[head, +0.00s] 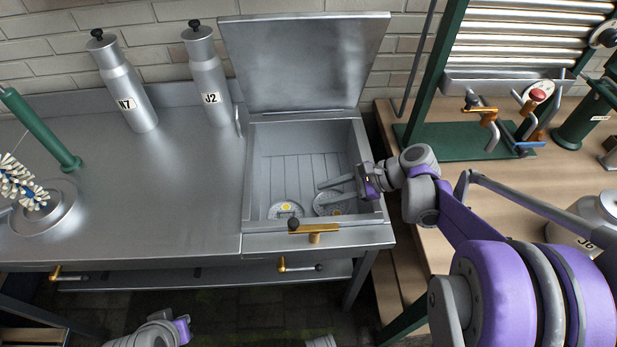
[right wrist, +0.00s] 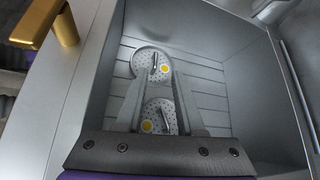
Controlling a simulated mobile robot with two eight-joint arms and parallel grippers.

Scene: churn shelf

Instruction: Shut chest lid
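The grey metal chest (head: 250,170) is set in the right end of the counter. Its lid (head: 303,65) stands open, roughly upright at the back against the brick wall. My right gripper (head: 320,192) reaches in from the right over the chest opening. In the right wrist view its two fingers stand apart with nothing between them, so the gripper (right wrist: 158,88) is open. Beneath it, two perforated discs (right wrist: 146,60) with yellow spots lie on the chest floor. Part of my left arm shows at the bottom left of the head view; its gripper fingers are not seen.
An orange-brass handle (head: 315,229) is on the chest's front edge. Two metal cans, N7 (head: 130,95) and J2 (head: 209,75), stand left of the lid. A green-framed rack (head: 445,70) stands on the wooden bench to the right. The counter's middle is clear.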

